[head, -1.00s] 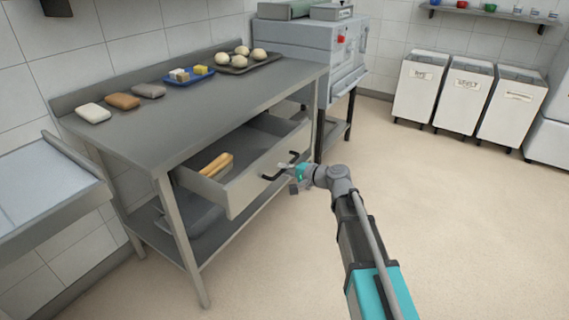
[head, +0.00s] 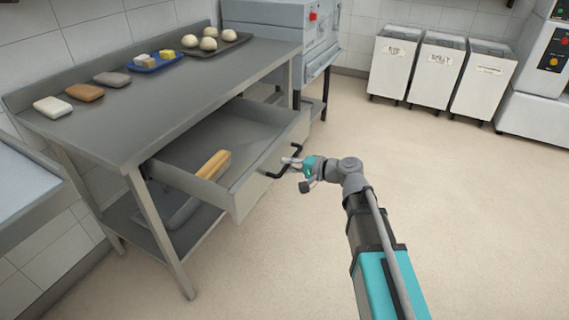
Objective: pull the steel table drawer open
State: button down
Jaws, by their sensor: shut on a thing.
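The steel table (head: 200,88) stands at the left of the head view. Its drawer (head: 250,178) is pulled well out below the tabletop, and the inside shows. A tan wooden item (head: 213,165), perhaps a rolling pin, lies in the drawer near its front left. The black bar handle (head: 273,172) is on the drawer's front face. My gripper (head: 292,162) is at the handle and shut on it, with the fingers partly hard to make out at this size.
On the tabletop are several dough balls on a dark tray (head: 232,41), a blue tray (head: 150,67) with blocks, and three small packets (head: 85,92). White bins (head: 437,70) stand at the back. The floor (head: 460,210) to the right is clear.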

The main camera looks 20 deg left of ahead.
jog(key=shift+w, duration=0.3)
jog(key=c, duration=0.7)
grip_release()
jog(key=shift+o, duration=0.3)
jog(key=shift+a, duration=0.1)
jog(key=shift+s, duration=0.1)
jog(key=shift+s, duration=0.2)
